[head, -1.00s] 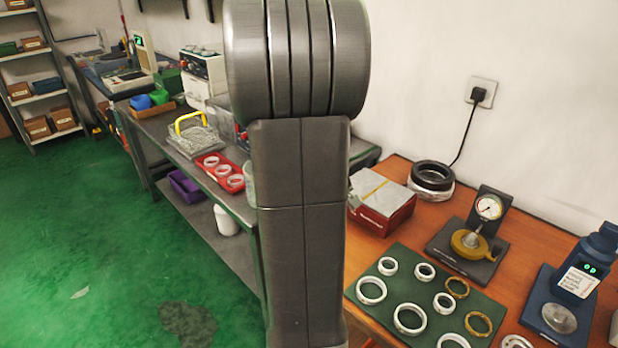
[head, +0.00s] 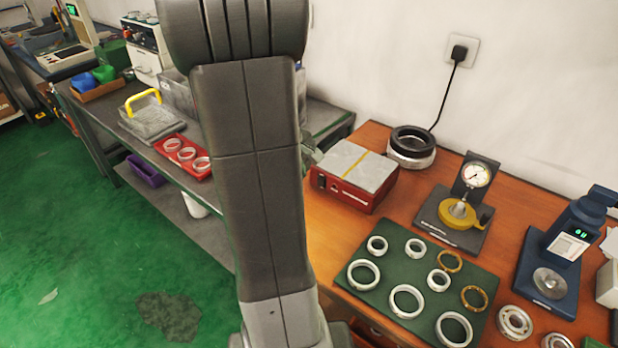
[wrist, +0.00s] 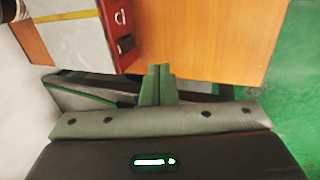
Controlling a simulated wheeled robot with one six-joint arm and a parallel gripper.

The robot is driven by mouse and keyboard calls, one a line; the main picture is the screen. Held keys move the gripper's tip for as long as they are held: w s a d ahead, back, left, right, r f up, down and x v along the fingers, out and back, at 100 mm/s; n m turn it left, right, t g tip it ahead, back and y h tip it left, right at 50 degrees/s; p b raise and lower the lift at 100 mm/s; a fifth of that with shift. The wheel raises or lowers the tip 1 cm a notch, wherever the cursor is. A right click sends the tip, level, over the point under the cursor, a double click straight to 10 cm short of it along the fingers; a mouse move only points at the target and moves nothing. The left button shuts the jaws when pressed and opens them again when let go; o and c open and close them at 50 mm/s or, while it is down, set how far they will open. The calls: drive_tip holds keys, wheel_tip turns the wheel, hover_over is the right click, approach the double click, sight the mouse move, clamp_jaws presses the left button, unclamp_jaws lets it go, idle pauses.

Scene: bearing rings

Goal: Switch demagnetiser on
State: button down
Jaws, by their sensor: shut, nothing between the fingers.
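The demagnetiser appears to be the red box (head: 347,197) with a pale grey top and a yellow stripe, at the left end of the wooden bench. My arm hides most of the gripper in the head view.
A green mat (head: 366,307) with several rings lies in front of the box. A black-and-silver ring stack (head: 412,160) stands behind it. A dial gauge (head: 470,185) and a blue tester (head: 545,285) stand to the right. A grey side bench (head: 190,200) holds a red ring tray (head: 184,157).

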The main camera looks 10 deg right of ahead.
sight(321, 182)
drive_tip(key=b+x, duration=0.1)
drive_tip(key=x, duration=0.8)
drive_tip(key=shift+d+f, duration=0.1)
drive_tip(key=shift+f, duration=0.2)
drive_tip(key=shift+w+d+p, duration=0.4)
drive_tip(key=shift+w+d, duration=0.7)
drive_tip(key=shift+w, duration=0.1)
drive_tip(key=shift+w+d+f, duration=0.15)
drive_tip(key=shift+w+d, duration=0.15)
drive_tip(key=shift+w+d+f, duration=0.15)
drive_tip(key=shift+w, duration=0.05)
